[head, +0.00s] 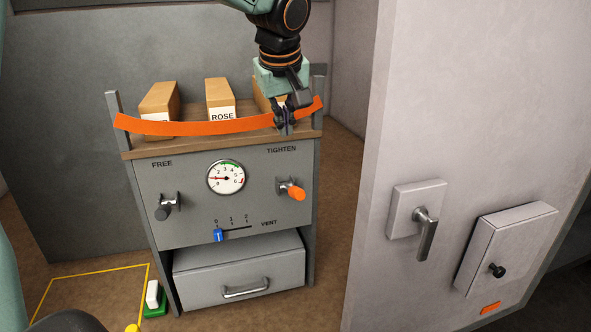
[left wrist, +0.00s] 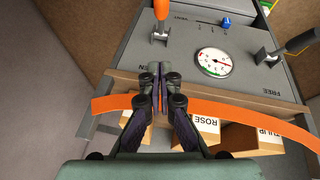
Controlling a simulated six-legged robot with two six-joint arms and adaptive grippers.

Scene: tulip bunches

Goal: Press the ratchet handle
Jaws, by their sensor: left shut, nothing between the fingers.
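The ratchet handle with an orange grip (head: 295,192) sits under the word TIGHTEN on the front panel of a grey cart (head: 180,232). Its orange grip (left wrist: 162,10) also shows at the top of the left wrist view. My left gripper (head: 286,127) is shut and empty, above the handle at the cart's top front edge. In the left wrist view its closed fingertips (left wrist: 156,72) overlap the orange strap (head: 200,126) and point toward the handle, apart from it. The strap sags between the cart's posts. My right gripper is not in view.
Boxes, one labelled ROSE (head: 220,98), stand behind the strap. The panel holds a gauge (head: 226,177), a dark-tipped FREE lever (head: 165,208) and a blue VENT slider (head: 218,236). A drawer (head: 240,270) is below. A pale door panel (head: 450,110) stands at right.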

